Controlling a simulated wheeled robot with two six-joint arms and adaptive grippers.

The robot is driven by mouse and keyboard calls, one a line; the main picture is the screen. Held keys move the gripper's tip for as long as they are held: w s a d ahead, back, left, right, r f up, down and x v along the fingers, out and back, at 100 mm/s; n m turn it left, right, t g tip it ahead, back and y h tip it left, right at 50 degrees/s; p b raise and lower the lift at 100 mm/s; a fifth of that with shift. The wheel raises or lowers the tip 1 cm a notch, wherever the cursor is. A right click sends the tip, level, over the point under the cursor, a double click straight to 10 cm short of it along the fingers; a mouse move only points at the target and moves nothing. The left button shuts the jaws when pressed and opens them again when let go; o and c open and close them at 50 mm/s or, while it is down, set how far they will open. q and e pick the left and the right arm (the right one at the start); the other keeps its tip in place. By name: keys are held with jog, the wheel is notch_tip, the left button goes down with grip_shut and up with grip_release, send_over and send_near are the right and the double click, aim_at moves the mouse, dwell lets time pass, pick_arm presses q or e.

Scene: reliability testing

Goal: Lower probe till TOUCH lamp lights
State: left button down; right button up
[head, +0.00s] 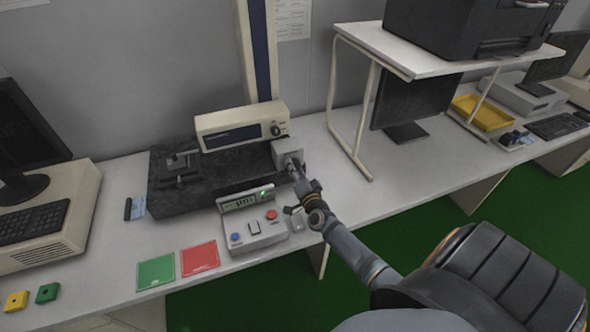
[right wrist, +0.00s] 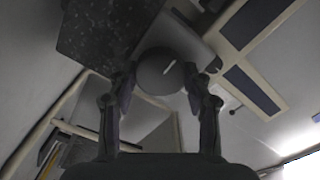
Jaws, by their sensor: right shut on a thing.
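A round grey knob (right wrist: 158,72) sits between the two fingers of my right gripper (right wrist: 162,80) in the right wrist view. The fingers are shut on it from both sides. In the head view my right gripper (head: 296,170) is at the grey block (head: 287,150) on the right side of the tester head (head: 243,127), and covers most of the knob. A control box (head: 252,229) in front has a display (head: 240,204) and a small green light (head: 264,194), which appears lit; its label is too small to read. I cannot make out the probe tip. My left gripper is out of view.
The tester stands on a dark speckled base (head: 164,203) with a metal fixture (head: 179,167) at left. Green (head: 156,273) and red (head: 199,258) cards lie in front. A white-topped stand (head: 420,50) with a printer is at right. The bench between is clear.

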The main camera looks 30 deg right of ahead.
dwell(0.4)
jog(key=o, duration=1.2)
jog(key=shift+c, duration=0.2)
jog(key=v, duration=1.2)
